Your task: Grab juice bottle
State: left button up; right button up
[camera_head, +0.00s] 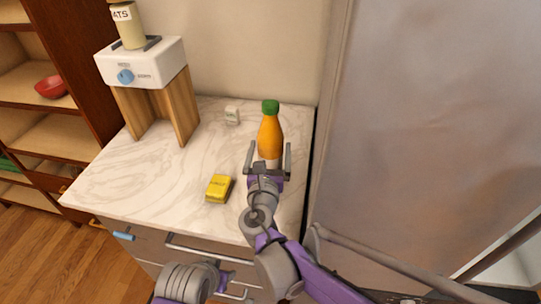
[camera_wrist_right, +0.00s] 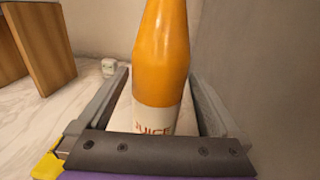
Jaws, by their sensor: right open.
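The juice bottle (camera_head: 270,132) is orange with a green cap and a pale label. It stands upright on the marble countertop near its right edge. In the right wrist view the bottle (camera_wrist_right: 162,60) fills the middle, with "JUICE" on its label. My right gripper (camera_head: 268,152) is open, its two fingers on either side of the lower bottle. In the wrist view gaps show between the bottle and the fingers. The gripper hides the bottle's base in the head view. My left gripper is not clearly in view; a grey and purple arm part shows at the bottom.
A yellow box (camera_head: 219,188) lies on the countertop (camera_head: 150,185) left of my right gripper. A small white item (camera_head: 232,115) stands at the back. A dispenser on wooden legs (camera_head: 143,65) stands back left. A large grey panel (camera_head: 420,120) rises close on the right.

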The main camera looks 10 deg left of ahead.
jog(key=w, duration=0.3)
jog(key=shift+a+f, duration=0.1)
jog(key=shift+a, duration=0.1)
jog(key=shift+s, duration=0.2)
jog(key=shift+c, duration=0.9)
grip_shut()
